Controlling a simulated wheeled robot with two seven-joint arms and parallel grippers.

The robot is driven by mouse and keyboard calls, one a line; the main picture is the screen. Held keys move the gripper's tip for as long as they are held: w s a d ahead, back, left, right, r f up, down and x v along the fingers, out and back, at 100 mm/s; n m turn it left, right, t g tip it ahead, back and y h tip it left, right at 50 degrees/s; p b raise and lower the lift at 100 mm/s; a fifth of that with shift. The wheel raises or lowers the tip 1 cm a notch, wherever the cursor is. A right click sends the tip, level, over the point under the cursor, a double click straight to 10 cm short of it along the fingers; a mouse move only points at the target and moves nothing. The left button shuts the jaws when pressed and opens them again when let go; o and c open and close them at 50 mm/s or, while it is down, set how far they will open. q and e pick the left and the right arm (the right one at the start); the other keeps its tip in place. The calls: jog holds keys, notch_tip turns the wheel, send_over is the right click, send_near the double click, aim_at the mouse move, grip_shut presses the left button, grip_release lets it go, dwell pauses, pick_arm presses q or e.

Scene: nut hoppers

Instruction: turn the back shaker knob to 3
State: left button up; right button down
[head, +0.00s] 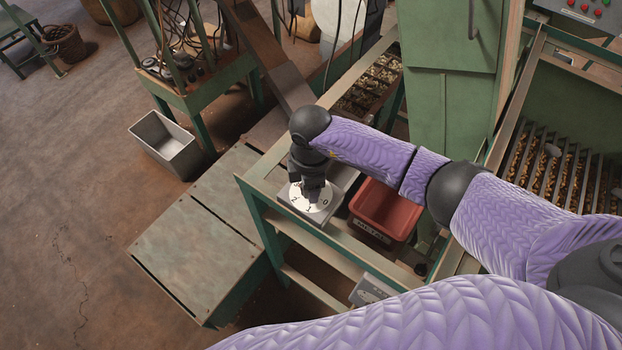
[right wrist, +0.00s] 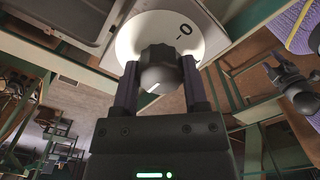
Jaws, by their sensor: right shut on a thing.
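The white round dial (head: 297,203) sits on a grey plate at the corner of the green bench; the figures 2, 1 and 0 show, and the rest is behind my gripper. My right gripper (head: 313,190) points down over it. In the right wrist view the dark knob (right wrist: 158,68) is between the two fingers of my right gripper (right wrist: 160,84), which is shut on it. A pale mark shows on the knob; which figure it points to I cannot tell. The dial (right wrist: 135,35) shows a 0 there. A dark gripper shape, seemingly my left (right wrist: 290,85), is small.
A red bin (head: 385,208) stands just right of the dial. A green cabinet (head: 450,110) rises behind it. A low metal-topped platform (head: 195,245) lies to the left, with a grey open bin (head: 165,145) on the floor beyond. A slatted hopper (head: 550,165) is at right.

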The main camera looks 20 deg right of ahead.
jog(key=shift+w+r, duration=0.1)
dwell(0.3)
jog(key=shift+c, duration=0.5)
grip_release()
notch_tip(320, 180, up, 10)
jog(key=shift+f, duration=0.1)
